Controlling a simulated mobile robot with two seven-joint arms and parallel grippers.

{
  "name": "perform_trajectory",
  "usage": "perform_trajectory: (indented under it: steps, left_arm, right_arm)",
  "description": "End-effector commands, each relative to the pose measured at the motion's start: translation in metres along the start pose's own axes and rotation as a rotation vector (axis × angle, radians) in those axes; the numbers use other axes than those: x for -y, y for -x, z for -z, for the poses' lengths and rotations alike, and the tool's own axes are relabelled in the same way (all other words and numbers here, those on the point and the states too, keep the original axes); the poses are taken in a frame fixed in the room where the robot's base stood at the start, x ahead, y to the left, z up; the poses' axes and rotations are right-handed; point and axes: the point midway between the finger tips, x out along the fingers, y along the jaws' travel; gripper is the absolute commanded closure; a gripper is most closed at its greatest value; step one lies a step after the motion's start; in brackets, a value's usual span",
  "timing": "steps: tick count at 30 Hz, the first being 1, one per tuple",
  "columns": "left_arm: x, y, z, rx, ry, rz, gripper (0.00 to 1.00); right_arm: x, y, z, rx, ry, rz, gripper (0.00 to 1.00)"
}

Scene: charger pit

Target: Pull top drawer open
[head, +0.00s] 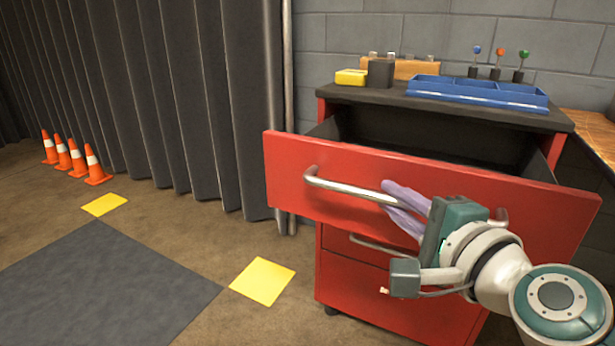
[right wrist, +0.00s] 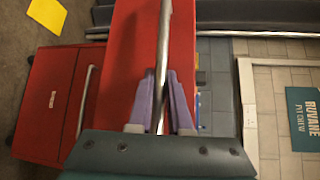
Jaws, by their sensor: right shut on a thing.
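The red top drawer (head: 300,165) of the red cabinet (head: 350,285) is pulled well out, and its dark, empty-looking inside (head: 390,130) shows behind the front. A long silver bar handle (head: 345,187) runs across the drawer front. My right gripper (head: 395,200) is shut on this handle with its purple fingers, which lie close against the drawer front. In the right wrist view the handle (right wrist: 163,50) passes between the two fingers (right wrist: 161,110). The gripper body hides the right part of the handle. My left gripper is in neither view.
Below, a lower drawer with its own handle (head: 375,245) is shut. Several orange cones (head: 95,165) stand at the left by the grey curtain (head: 190,100).

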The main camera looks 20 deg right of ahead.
Motion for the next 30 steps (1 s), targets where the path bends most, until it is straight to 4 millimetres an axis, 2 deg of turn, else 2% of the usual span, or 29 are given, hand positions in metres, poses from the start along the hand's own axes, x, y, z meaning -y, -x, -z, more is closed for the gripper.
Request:
perform_trajectory:
  steps: [12, 13, 20, 30]
  left_arm:
    - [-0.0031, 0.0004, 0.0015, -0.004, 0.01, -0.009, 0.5]
    - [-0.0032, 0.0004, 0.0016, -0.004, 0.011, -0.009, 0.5]
    - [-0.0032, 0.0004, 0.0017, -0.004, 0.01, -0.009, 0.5]
    - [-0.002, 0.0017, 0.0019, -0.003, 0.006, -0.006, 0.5]
  right_arm:
    - [-0.0011, 0.001, -0.001, 0.0, 0.0, -0.002, 1.0]
    - [-0.0011, 0.001, -0.001, 0.0, 0.0, -0.002, 0.79]
    - [-0.0009, 0.0009, -0.0009, 0.0, 0.001, -0.001, 0.54]
    - [-0.0009, 0.0059, -0.0007, 0.0, 0.001, -0.003, 0.54]
